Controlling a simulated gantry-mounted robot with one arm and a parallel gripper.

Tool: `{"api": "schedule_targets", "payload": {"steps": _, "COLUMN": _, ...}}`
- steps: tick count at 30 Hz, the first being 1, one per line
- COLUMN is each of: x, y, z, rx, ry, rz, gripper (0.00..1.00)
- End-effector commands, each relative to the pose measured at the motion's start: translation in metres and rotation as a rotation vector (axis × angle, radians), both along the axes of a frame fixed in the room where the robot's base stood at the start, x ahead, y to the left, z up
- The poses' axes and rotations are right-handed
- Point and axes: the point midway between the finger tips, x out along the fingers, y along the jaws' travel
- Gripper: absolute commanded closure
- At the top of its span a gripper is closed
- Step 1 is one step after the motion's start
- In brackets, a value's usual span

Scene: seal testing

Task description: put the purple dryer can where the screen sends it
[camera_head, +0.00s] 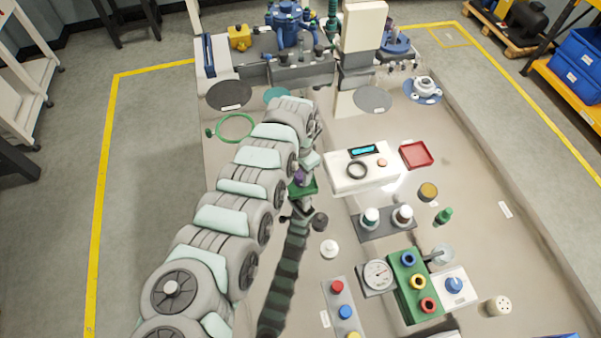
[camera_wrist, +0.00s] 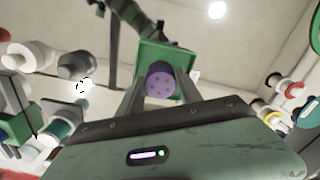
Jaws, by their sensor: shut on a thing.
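The purple dryer can (camera_wrist: 160,82) is between the two fingers of my gripper (camera_wrist: 158,92), which is shut on it. In the head view a bit of the purple can (camera_head: 299,176) shows beside my arm. A green square tray (camera_wrist: 182,57) lies just beyond the can in the wrist view; its edge also shows in the head view (camera_head: 309,188). I cannot tell whether the can touches the tray. A white device with a small lit screen (camera_head: 363,151) stands right of my gripper; its reading is too small to make out. A red square tray (camera_head: 417,154) is right of it.
A grey block with two white-topped fittings (camera_head: 386,223), a gauge (camera_head: 377,275) and a green block with coloured rings (camera_head: 411,287) stand to the right. A dark knob (camera_head: 320,221) and a white one (camera_head: 330,249) are near my gripper. Round pads lie farther back.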

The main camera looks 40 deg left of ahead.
Motion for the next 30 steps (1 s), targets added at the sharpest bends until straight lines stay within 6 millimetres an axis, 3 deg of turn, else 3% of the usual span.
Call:
{"api": "schedule_targets", "payload": {"steps": 9, "x": 0.001, "y": 0.001, "z": -0.001, "rx": 0.002, "ry": -0.002, "rz": 0.001, "gripper": 1.0}}
{"api": "schedule_targets", "payload": {"steps": 10, "x": 0.0, "y": 0.002, "z": -0.001, "rx": 0.002, "ry": -0.002, "rz": 0.001, "gripper": 0.56}}
{"api": "schedule_targets", "payload": {"steps": 17, "x": 0.001, "y": 0.001, "z": 0.0, "rx": 0.002, "ry": -0.002, "rz": 0.001, "gripper": 0.37}}
{"api": "schedule_targets", "payload": {"steps": 26, "x": 0.0, "y": 0.002, "z": 0.002, "rx": 0.002, "ry": -0.002, "rz": 0.002, "gripper": 0.36}}
{"api": "schedule_targets", "payload": {"steps": 30, "x": 0.0, "y": 0.003, "z": 0.019, "rx": 0.003, "ry": -0.002, "rz": 0.004, "gripper": 0.36}}
